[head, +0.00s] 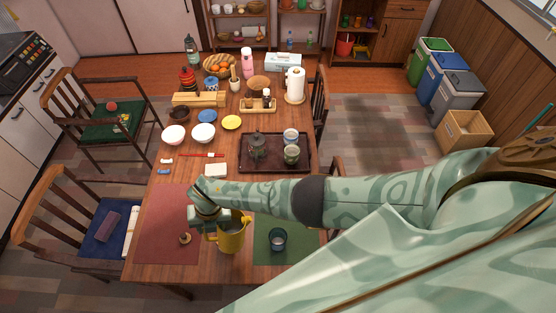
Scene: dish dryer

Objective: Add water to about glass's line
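A glass (278,240) stands upright on the green placemat (262,256) at the front right of the table. It looks dark bluish; its line and any water level are too small to tell. My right arm comes in from the right above the placemat. My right gripper (207,216) is at the pitcher's upper left, near the handle, and hides part of its top. Its fingers are too small and covered to tell if they grip. My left gripper is out of view.
A red placemat (165,215) with a small brown item (184,239) lies to the left. A dark tray (248,163) with a teapot and cups lies behind my arm. Bowls (203,132) and several other items fill the table's back. Chairs stand around it.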

